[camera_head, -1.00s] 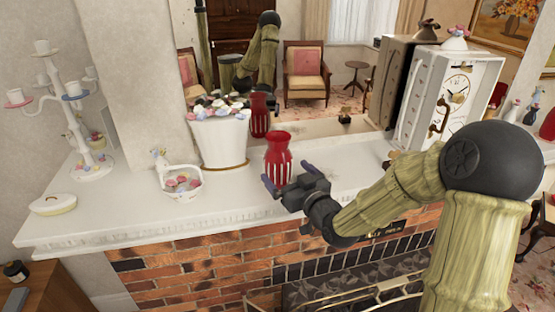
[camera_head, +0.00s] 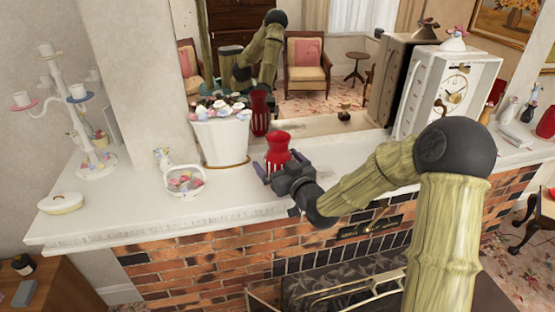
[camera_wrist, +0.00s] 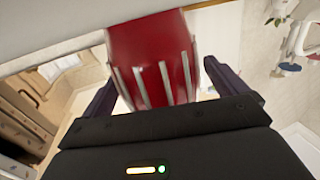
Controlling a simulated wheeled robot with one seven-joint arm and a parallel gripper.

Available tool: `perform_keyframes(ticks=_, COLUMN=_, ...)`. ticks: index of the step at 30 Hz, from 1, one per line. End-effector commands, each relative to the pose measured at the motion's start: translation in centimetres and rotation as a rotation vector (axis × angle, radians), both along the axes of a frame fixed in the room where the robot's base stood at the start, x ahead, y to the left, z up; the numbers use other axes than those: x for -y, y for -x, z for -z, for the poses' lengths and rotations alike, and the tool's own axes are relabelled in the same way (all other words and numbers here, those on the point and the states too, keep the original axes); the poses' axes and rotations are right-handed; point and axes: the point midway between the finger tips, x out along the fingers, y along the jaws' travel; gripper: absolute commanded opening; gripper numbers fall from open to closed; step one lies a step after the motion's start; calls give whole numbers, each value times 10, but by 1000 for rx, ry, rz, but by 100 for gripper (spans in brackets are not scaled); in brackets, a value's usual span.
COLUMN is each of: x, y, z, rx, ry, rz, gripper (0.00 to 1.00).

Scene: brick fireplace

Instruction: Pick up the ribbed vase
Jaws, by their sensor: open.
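The ribbed vase (camera_head: 278,147) is red with pale vertical ribs low on its body. It stands on the white mantel shelf, in front of the mirror. A gap shows between the right finger and the vase; contact on the left I cannot tell.
A white planter of flowers (camera_head: 221,142) stands left of the vase, with a small basket (camera_head: 185,182) further left. A white clock (camera_head: 447,92) stands to the right. The mirror (camera_head: 335,112) rises behind. Bare shelf (camera_head: 348,165) lies right of the vase.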

Motion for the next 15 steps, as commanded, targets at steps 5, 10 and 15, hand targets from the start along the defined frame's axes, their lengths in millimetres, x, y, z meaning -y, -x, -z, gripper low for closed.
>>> perform_keyframes(ticks=5, x=0, y=0, z=0, rx=0, ry=0, rz=0, gripper=97)
perform_keyframes(ticks=10, x=0, y=0, z=0, rx=0, ry=0, rz=-1, gripper=97)
perform_keyframes(ticks=15, x=0, y=0, z=0, rx=0, ry=0, rz=-1, gripper=70)
